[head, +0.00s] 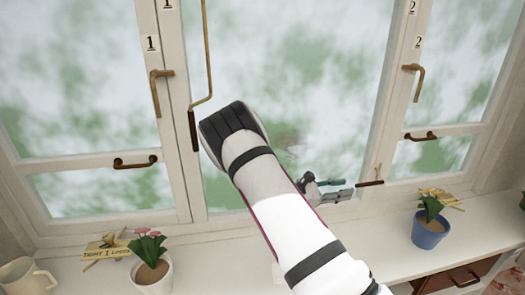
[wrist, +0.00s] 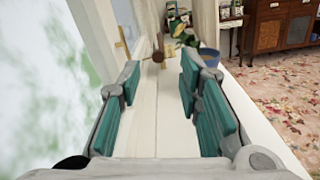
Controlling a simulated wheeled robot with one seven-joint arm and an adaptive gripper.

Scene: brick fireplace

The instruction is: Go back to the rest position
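My gripper (head: 338,189) shows in the head view just right of my white arm, in front of the window's lower part and above the sill. My arm reaches up from the bottom of the head view and hides part of the middle window and sill.
White windows (head: 305,75) have brass handles (head: 415,80) and a hanging brass rod (head: 207,55). On the sill stand a blue pot (head: 429,233), a white pot with pink flowers (head: 152,278) and a cream mug (head: 22,277). A patterned rug (wrist: 275,85) lies right of the sill.

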